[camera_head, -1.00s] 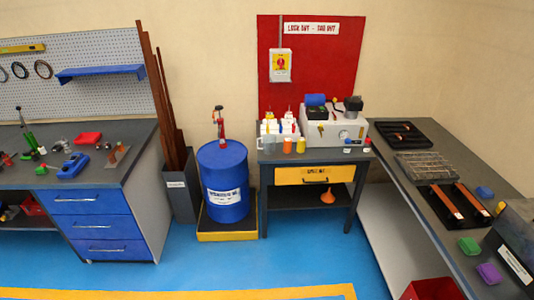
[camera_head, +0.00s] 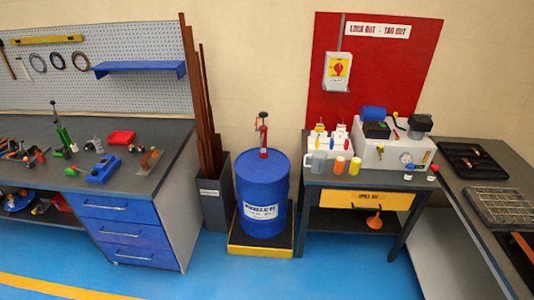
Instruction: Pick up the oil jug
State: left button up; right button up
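A grey, see-through jug (camera_head: 318,162), which looks like the oil jug, stands upright at the front left of the small dark table (camera_head: 312,182) in the middle right. An orange container (camera_head: 339,165) and a yellow container (camera_head: 355,167) stand to its right. A group of white bottles (camera_head: 330,140) with coloured tops is behind it. Neither of my grippers is in view, and nothing touches the jug.
A blue drum (camera_head: 264,195) with a red pump (camera_head: 263,140) stands on a yellow-edged pallet left of the small table. A white machine (camera_head: 392,150) fills the table's right part. A workbench (camera_head: 168,190) is at left, another bench (camera_head: 480,225) at right. Blue floor in front is clear.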

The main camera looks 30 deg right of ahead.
aim_at(314, 162)
jog(key=u, duration=0.2)
jog(key=i, duration=0.95)
jog(key=z, duration=0.5)
jog(key=i, duration=0.8)
jog(key=z, duration=0.7)
